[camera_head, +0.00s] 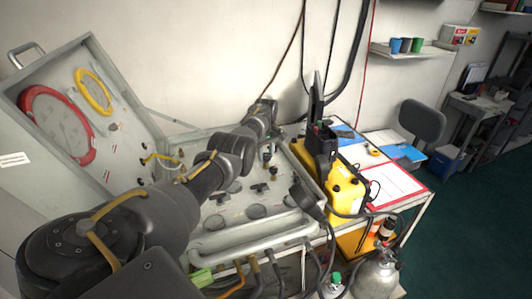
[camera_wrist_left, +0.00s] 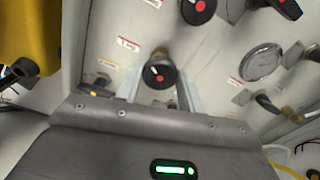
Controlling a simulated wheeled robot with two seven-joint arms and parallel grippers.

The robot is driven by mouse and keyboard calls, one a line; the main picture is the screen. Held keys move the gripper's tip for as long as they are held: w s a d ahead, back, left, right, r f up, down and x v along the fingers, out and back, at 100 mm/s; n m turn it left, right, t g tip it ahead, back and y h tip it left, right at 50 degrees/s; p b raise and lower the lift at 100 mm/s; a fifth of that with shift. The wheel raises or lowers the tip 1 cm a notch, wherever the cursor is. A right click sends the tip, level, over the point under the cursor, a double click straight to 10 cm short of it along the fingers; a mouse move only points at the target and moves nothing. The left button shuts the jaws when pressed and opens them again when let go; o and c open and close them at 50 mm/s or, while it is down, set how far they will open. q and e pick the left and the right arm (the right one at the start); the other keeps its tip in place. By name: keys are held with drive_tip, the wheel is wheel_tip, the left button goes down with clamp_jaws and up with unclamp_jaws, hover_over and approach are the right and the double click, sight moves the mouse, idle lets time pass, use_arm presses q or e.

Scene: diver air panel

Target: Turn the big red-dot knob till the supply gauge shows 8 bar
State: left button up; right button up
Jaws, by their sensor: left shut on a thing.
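In the left wrist view a black knob (camera_wrist_left: 160,74) with a red dot and a white pointer mark sits between the two fingers of my left gripper (camera_wrist_left: 158,90). The gripper is shut on this knob. A second black knob (camera_wrist_left: 197,10) with a red dot is just above and to the right, clear of the fingers. A round white gauge (camera_wrist_left: 262,62) is to the right; its reading is too small to tell. In the head view my left arm reaches over the air panel (camera_head: 215,222) and hides part of it. My right gripper is not seen.
The panel's open lid (camera_head: 40,105) stands at the left, with red and yellow hose rings. A yellow box (camera_head: 345,190) stands right of the panel. Hoses hang at the front, and a gas cylinder (camera_head: 378,275) stands below.

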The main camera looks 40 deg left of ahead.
use_arm(q)
drive_tip(key=m, duration=0.3)
drive_tip(key=shift+m, duration=0.4)
drive_tip(key=m, duration=0.3)
drive_tip(key=shift+m, duration=0.3)
drive_tip(key=m, duration=0.3)
drive_tip(key=shift+m, duration=0.4)
drive_tip(key=m+b, duration=0.1)
drive_tip(key=m, duration=0.2)
drive_tip(key=shift+m, duration=0.3)
drive_tip(key=m+b, duration=0.1)
drive_tip(key=m, duration=0.2)
drive_tip(key=shift+m, duration=0.3)
drive_tip(key=m+b, duration=0.1)
drive_tip(key=m, duration=0.2)
drive_tip(key=shift+f+m+b, duration=0.1)
drive_tip(key=shift+m+b, duration=0.2)
drive_tip(key=shift+b, duration=0.1)
drive_tip(key=m+b, duration=0.1)
drive_tip(key=m, duration=0.3)
drive_tip(key=shift+b, duration=0.4)
drive_tip(key=shift+m+b, duration=0.55)
drive_tip(key=shift+m, duration=1.15)
